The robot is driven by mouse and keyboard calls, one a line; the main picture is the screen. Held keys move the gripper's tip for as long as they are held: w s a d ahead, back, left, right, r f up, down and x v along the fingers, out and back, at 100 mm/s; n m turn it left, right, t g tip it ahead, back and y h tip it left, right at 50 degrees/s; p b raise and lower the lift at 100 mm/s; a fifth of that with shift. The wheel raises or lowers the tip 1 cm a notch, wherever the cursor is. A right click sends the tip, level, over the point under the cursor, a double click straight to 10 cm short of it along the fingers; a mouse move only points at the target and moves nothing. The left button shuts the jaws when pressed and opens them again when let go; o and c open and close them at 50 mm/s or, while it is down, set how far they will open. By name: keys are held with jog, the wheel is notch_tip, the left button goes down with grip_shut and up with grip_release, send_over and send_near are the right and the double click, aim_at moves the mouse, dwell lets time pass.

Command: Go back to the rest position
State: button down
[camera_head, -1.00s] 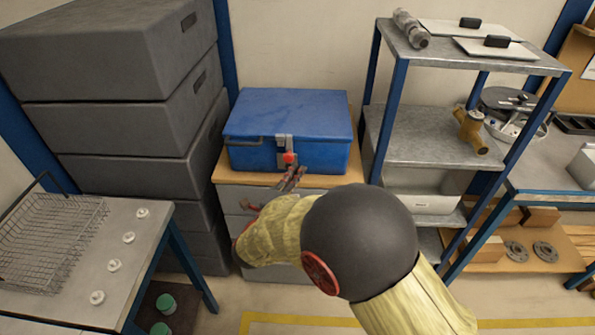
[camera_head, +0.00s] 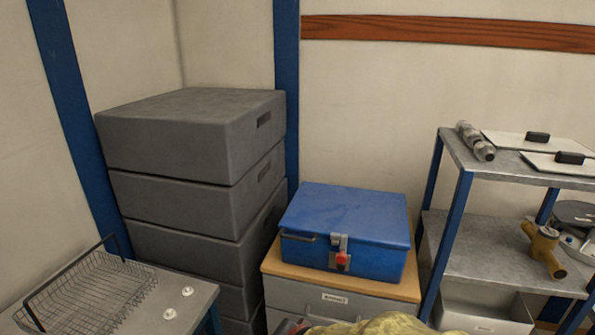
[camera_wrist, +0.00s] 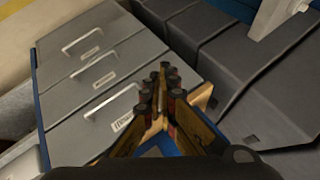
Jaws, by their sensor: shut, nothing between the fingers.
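My gripper (camera_wrist: 165,85) shows in the wrist view, its dark fingertips together and nothing held between them. It points across the front of the grey drawer cabinet (camera_wrist: 95,75), apart from any object as far as I can tell. In the head view only part of my yellow arm shows at the bottom edge, and the fingertips are out of sight. The blue box (camera_head: 345,215) sits closed on the cabinet's wooden top (camera_head: 400,288). A red piece (camera_head: 342,259) hangs at its front latch.
Stacked grey cases (camera_head: 190,140) stand left of the cabinet. A metal shelf unit (camera_head: 480,240) with a brass fitting (camera_head: 543,248) stands to the right. A wire basket (camera_head: 90,297) and small white pieces (camera_head: 187,291) are on the table at lower left.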

jog(key=s+d+r+n+g, duration=0.3)
jog(key=s+d+r+n, duration=0.15)
jog(key=s, duration=0.45)
jog(key=s+d+r+n+g, duration=0.25)
jog(key=s+d+r, duration=0.3)
jog(key=s, duration=0.45)
jog(key=s+d+r+t+h, duration=0.2)
jog(key=s+d+r, duration=0.3)
jog(key=d+r, duration=0.5)
jog(key=shift+s+d+r+t+h, duration=0.2)
jog(key=shift+d+t+h, duration=0.3)
jog(key=shift+d, duration=0.75)
